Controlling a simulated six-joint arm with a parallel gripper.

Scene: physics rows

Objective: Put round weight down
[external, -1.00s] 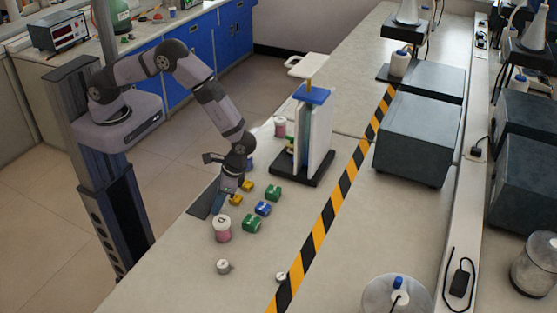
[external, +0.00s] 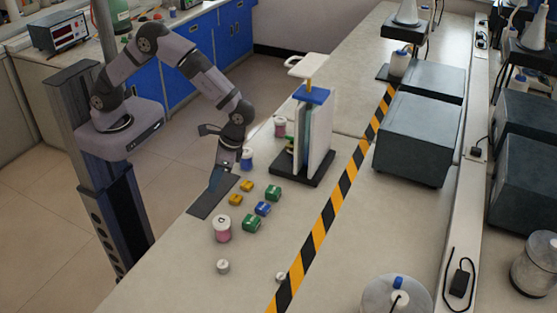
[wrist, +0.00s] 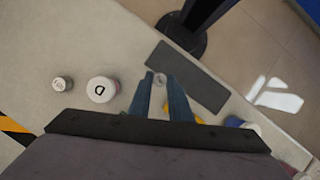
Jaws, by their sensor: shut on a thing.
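My gripper (external: 216,181) points down above the dark flat mat (external: 203,208) at the bench's left edge. In the wrist view its two blue fingers (wrist: 160,88) are shut on a small grey round weight (wrist: 160,79), which sits between the fingertips. The mat (wrist: 205,88) shows beyond and to the right of the fingers. The held weight cannot be made out in the external view. Another small round weight (external: 222,266) stands on the bench near the front; it also shows in the wrist view (wrist: 62,84). A further small round piece (external: 281,277) lies by the striped tape.
A white-lidded pink jar (external: 222,229) stands in front of the mat. Yellow blocks (external: 246,186), green blocks (external: 251,223) and a blue block (external: 263,208) lie to its right. A blue jar (external: 246,158) and a tall stand (external: 315,135) are behind. Striped tape (external: 330,205) crosses the bench.

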